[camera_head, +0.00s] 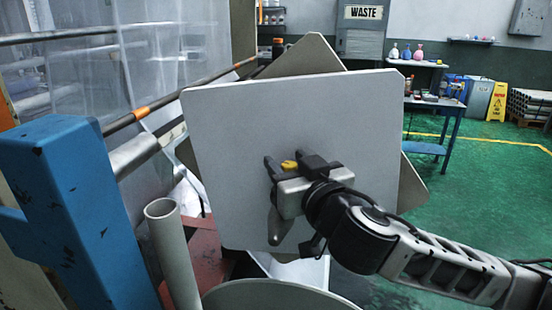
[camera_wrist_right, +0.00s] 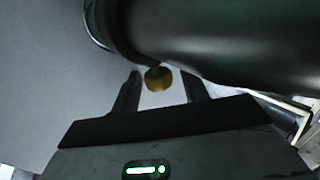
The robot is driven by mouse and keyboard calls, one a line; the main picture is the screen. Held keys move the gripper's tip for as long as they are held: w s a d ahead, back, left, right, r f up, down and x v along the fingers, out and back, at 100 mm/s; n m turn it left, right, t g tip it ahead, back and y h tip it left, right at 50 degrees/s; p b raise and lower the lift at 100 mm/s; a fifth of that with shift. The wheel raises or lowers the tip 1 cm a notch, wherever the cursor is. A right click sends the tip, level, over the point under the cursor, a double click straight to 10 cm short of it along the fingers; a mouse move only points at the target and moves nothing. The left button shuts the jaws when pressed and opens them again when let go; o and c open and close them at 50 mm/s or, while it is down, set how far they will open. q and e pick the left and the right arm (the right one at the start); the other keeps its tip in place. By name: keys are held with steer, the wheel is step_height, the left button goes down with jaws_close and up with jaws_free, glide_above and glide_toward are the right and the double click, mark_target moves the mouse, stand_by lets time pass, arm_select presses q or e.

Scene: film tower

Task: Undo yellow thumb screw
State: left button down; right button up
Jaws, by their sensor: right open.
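The yellow thumb screw (camera_head: 289,165) sits at the middle of a large flat grey plate (camera_head: 230,125) in the head view. My right gripper (camera_head: 287,163) is at the plate, with its fingers open on either side of the screw. The wrist view shows the screw (camera_wrist_right: 158,78) as a dark yellow knob between the two open fingertips (camera_wrist_right: 160,88), with a gap on each side. A dark, rounded body crosses the top of that view, close to the screw. The left gripper does not show.
A second plate (camera_head: 312,50) stands turned behind the first. A blue post (camera_head: 75,200) and a grey pipe (camera_head: 172,250) stand at the left. A blue workbench (camera_head: 435,125) is behind at the right, with open green floor (camera_head: 480,190) around it.

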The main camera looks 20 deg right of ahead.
steer(key=c, duration=0.9)
steer(key=shift+c, duration=0.2)
steer(key=shift+f+n+y, duration=0.1)
steer(key=shift+n+y, duration=0.2)
steer(key=shift+y, duration=0.2)
